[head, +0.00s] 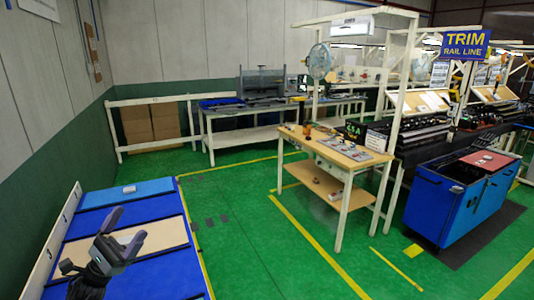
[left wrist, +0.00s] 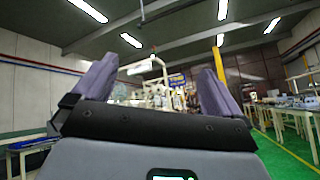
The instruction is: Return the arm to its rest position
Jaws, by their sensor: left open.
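My left gripper (head: 122,229) shows at the lower left of the head view, above a low blue and tan surface. Its two grey fingers are spread apart with nothing between them. In the left wrist view the fingers of the left gripper (left wrist: 160,88) stand up at either side, open and empty, with the hall and ceiling lights beyond. My right gripper is not in view.
The low blue and tan surface (head: 75,222) lies along the left wall.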

